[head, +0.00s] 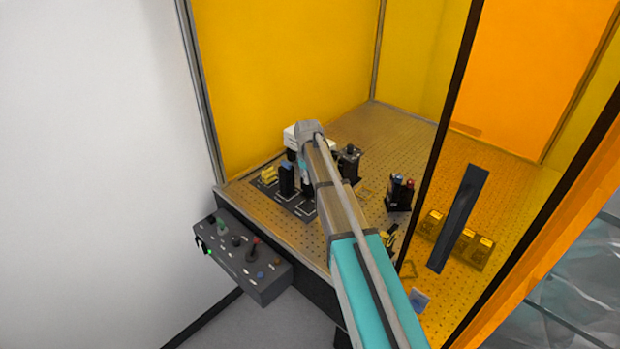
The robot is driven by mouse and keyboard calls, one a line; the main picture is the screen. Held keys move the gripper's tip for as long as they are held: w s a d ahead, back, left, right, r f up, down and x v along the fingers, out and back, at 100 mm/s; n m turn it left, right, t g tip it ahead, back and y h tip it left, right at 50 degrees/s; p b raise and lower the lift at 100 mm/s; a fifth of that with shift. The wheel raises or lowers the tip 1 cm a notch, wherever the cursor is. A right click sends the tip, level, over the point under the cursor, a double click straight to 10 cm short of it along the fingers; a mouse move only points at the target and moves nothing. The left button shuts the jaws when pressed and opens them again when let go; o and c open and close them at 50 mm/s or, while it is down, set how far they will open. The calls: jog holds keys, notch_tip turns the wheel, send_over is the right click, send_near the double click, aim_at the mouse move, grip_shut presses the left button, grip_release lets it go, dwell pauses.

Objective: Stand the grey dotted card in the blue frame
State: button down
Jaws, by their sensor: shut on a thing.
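In the head view my arm reaches over the perforated bench, and its wrist bends down near the bench's left part. My gripper (307,187) shows only as a small dark part beside the arm. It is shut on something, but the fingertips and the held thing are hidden. I cannot make out the grey dotted card. A dark blue upright piece (286,180) stands on a dark marked plate, just left of my gripper; I cannot tell whether it is the blue frame. A small pale blue piece (419,300) lies near the bench's front right, beside my arm.
The dark plate (305,209) also bears yellow pieces (268,175). A white-topped device stands behind my wrist. A black device (349,161) and a holder with dark and red-topped items (400,192) stand right. A control box (240,258) hangs at the front. Yellow panels enclose the bench.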

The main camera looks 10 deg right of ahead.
aim_at(309, 193)
jog(key=shift+f+b, duration=1.9)
jog(key=shift+f, duration=0.2)
jog(key=shift+f+b, duration=0.4)
jog(key=shift+f, duration=0.05)
jog(key=c, duration=0.6)
grip_release()
jog(key=shift+c, duration=0.2)
jog(key=shift+r, duration=0.25)
jog(key=shift+r+p, duration=3.35)
jog(key=shift+p, duration=0.2)
